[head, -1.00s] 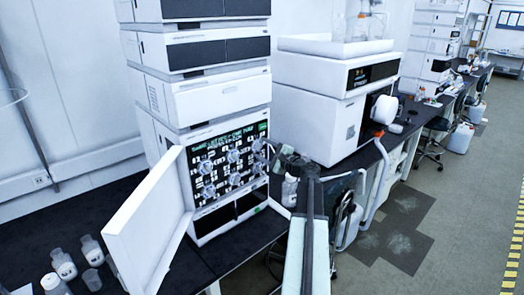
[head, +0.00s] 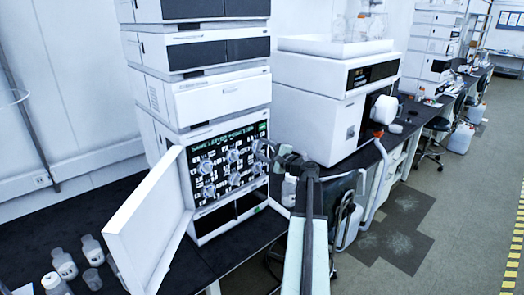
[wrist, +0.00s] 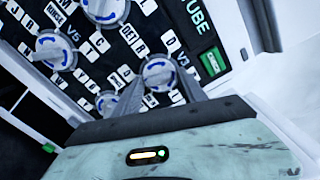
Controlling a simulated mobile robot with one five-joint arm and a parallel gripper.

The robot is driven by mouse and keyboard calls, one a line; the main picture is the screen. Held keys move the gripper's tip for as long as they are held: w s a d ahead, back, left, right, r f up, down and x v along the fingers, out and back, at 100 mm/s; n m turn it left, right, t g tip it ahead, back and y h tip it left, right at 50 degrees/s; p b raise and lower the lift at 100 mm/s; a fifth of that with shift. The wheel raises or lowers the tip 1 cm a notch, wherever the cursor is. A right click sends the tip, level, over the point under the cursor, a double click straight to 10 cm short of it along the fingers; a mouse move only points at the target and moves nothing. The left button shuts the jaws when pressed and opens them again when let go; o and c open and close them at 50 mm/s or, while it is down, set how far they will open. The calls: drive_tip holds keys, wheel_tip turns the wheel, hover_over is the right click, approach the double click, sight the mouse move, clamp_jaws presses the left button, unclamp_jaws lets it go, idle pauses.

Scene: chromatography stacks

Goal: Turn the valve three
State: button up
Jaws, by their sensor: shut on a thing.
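A black panel (head: 222,170) with white letter labels sits in the white instrument stack, with several round grey valve knobs in two rows. A green label (wrist: 213,62) is to the right.
An open white door (head: 150,225) stands out to the panel's left. Bottles (head: 64,264) stand on the black bench at lower left. A white instrument (head: 320,110) and a bottle (head: 289,191) are right of the panel, close to my arm.

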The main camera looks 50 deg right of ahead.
drive_tip(key=n, duration=1)
drive_tip(key=shift+w+d+r, duration=0.15)
drive_tip(key=shift+r, duration=0.05)
idle(0.4)
drive_tip(key=o, duration=1.1)
drive_tip(key=shift+c, duration=0.2)
drive_tip(key=s, duration=0.7)
drive_tip(key=shift+s+a, duration=0.4)
